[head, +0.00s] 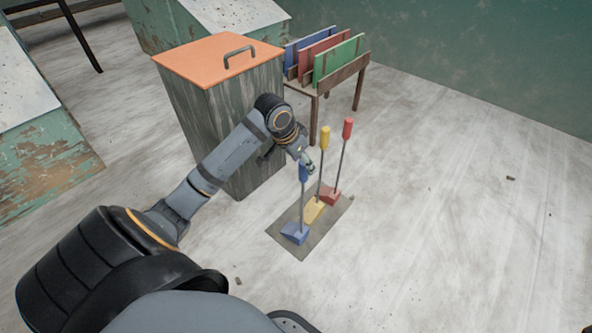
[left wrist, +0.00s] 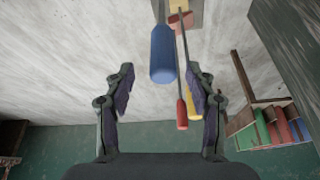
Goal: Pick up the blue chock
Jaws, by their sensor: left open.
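The blue chock (head: 295,232) is a wedge with an upright rod and a blue handle (head: 304,173). It stands on a dark mat (head: 323,228) on the floor, at the mat's near left end. My left gripper (head: 306,161) is open at the top of the blue handle. In the left wrist view the blue handle (left wrist: 163,54) appears between the open fingers (left wrist: 160,78), nearer the right one. Clear space shows on both sides, so I see no grip. The blue wedge is out of that view. My right gripper is not in view.
A yellow chock (head: 314,209) and a red chock (head: 331,195) stand beside it on the mat. A wooden bin with an orange lid (head: 215,58) is close behind my left arm. A rack of coloured boards (head: 335,72) stands behind. The floor at right is open.

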